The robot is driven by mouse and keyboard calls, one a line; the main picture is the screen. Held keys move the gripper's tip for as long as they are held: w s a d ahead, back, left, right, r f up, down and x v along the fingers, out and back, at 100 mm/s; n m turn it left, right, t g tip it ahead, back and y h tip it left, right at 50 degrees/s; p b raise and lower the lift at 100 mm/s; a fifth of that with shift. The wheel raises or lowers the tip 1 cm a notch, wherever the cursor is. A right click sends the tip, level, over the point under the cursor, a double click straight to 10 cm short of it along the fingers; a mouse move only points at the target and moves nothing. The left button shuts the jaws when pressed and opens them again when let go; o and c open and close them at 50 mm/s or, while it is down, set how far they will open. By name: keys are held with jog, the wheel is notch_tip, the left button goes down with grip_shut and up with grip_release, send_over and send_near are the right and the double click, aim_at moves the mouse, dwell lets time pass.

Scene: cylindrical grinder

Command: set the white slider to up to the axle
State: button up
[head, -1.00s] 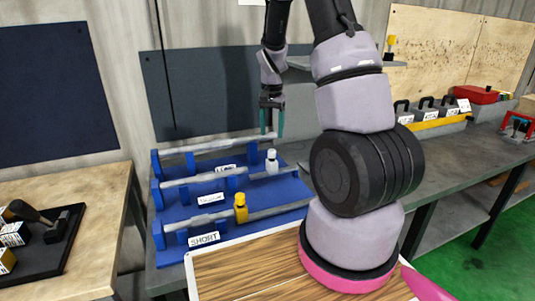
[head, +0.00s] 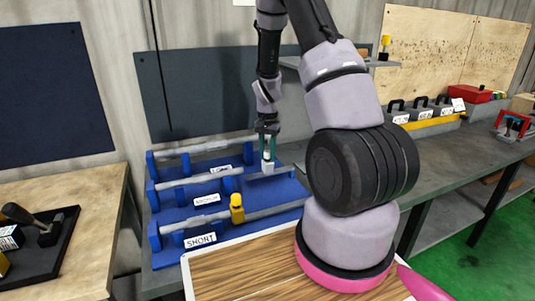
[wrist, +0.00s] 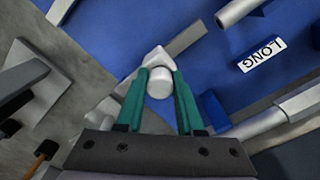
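The white slider (head: 267,168) stands on the grey rail (head: 284,171) at the right of the middle row of the blue rack. A grey stepped axle (head: 200,179) lies in that row to its left. A short gap shows between the axle's end and the slider. My gripper (head: 267,152) points down over the slider, its teal fingers on either side of the knob. In the wrist view, the slider's round white knob (wrist: 160,82) sits between the fingertips, which appear to touch it on both sides.
The blue rack (head: 170,214) has rows labelled LONG and SHORT, with a middle label between. A yellow slider (head: 237,208) stands in the front row. Another grey axle (head: 205,147) lies in the back row.

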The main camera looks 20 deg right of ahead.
grip_shut()
dwell(1.1)
